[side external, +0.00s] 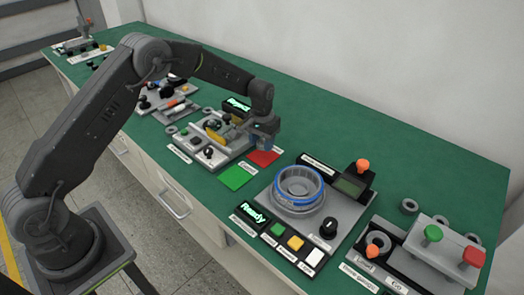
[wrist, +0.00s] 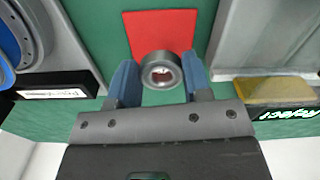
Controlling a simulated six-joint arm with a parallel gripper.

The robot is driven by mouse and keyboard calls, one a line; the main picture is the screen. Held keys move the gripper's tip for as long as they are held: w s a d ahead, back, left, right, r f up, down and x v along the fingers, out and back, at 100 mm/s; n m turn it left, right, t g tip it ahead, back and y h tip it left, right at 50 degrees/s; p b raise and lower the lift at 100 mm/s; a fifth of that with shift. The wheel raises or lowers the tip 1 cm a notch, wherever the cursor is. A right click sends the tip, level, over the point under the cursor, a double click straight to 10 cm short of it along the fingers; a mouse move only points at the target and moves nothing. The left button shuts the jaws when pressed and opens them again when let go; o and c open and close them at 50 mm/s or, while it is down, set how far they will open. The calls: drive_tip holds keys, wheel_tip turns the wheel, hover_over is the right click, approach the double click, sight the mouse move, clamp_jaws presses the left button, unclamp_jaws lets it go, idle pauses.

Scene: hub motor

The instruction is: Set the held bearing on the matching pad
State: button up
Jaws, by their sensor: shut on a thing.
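My gripper (wrist: 160,80) is shut on a grey ring-shaped bearing (wrist: 160,57), which sits between its two blue fingers in the wrist view. Beyond the bearing is the red pad (wrist: 160,26), and the bearing overlaps its near edge in that view. In the side view my gripper (side external: 266,142) is close above the red pad (side external: 263,158); the bearing cannot be made out there, and I cannot tell its exact height. The green pad (side external: 236,177) lies bare on the bench, nearer the front edge.
A fixture with a blue-ringed hub (side external: 298,190), buttons and a "Ready" display (side external: 253,214) stands to the right. A gauge fixture (side external: 208,137) with a lit "Reject" display (side external: 237,104) stands to the left. Loose rings (side external: 409,206) lie farther right. The green bench (side external: 340,130) behind is clear.

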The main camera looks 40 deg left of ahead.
sight(262, 157)
drive_tip(key=shift+f, duration=1.85)
drive_tip(key=shift+f, duration=0.1)
drive_tip(key=o, duration=1)
